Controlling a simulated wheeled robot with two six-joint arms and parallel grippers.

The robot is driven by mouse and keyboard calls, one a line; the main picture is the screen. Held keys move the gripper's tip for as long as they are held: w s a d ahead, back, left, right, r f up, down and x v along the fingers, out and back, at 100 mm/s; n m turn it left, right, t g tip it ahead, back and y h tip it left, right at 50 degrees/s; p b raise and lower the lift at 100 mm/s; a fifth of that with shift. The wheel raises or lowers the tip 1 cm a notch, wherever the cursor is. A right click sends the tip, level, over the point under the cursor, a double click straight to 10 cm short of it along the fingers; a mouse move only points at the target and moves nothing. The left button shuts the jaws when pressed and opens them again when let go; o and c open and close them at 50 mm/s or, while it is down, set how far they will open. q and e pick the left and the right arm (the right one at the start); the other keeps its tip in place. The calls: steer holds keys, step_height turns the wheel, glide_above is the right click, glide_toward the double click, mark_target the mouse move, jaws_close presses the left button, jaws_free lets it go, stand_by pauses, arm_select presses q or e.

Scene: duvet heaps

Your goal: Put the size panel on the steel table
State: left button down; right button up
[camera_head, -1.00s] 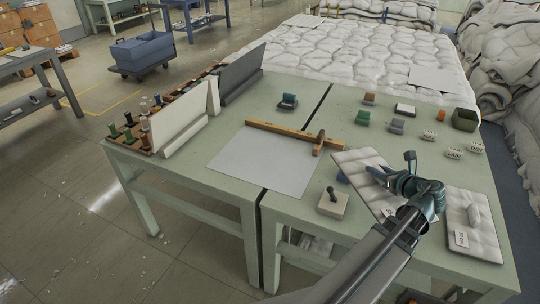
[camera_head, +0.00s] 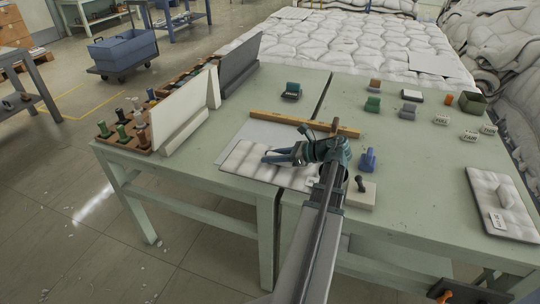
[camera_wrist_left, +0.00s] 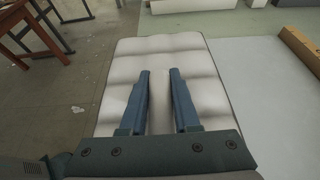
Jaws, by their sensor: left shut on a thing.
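My left gripper (camera_head: 268,157) is shut on a white quilted panel (camera_head: 245,163), which lies over the front part of a flat grey steel plate (camera_head: 250,131) on the green table. In the left wrist view my left gripper's blue fingers (camera_wrist_left: 160,73) pinch a pale raised ridge in the middle of the panel (camera_wrist_left: 118,88); the grey plate (camera_wrist_left: 265,85) shows to its right. I cannot tell whether the panel touches the plate. A second quilted panel (camera_head: 483,197) with a white grip and a label lies at the right table edge. My right gripper is out of view.
A wooden rule (camera_head: 290,122) lies along the plate's back. A white block with a dark knob (camera_head: 360,198) and a blue stamp-like item (camera_head: 368,160) sit right of my arm. Upright boards (camera_head: 185,115) stand at left. The middle of the right table is clear.

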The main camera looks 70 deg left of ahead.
arm_select(q)
steer(key=shift+s+a+f, duration=0.4)
steer(key=shift+s+f, duration=0.1)
steer(key=w+a, duration=0.1)
steer(key=a, duration=0.4)
steer(key=w+a+f+b, duration=0.1)
steer(key=w+a, duration=0.1)
steer(key=a, duration=0.3)
steer(key=w+a+b, duration=0.1)
steer(key=w+a, duration=0.1)
steer(key=a, duration=0.3)
steer(key=shift+a+f, duration=0.15)
steer(key=shift+f, duration=0.1)
steer(key=shift+f+b, duration=1.7)
steer(key=shift+f, duration=0.05)
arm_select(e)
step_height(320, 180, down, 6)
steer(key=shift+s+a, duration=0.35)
arm_select(q)
steer(key=shift+f, duration=0.1)
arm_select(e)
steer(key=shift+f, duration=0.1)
arm_select(q)
steer(key=shift+f, duration=0.15)
steer(key=c, duration=0.6)
jaws_free()
steer(key=shift+c, duration=0.2)
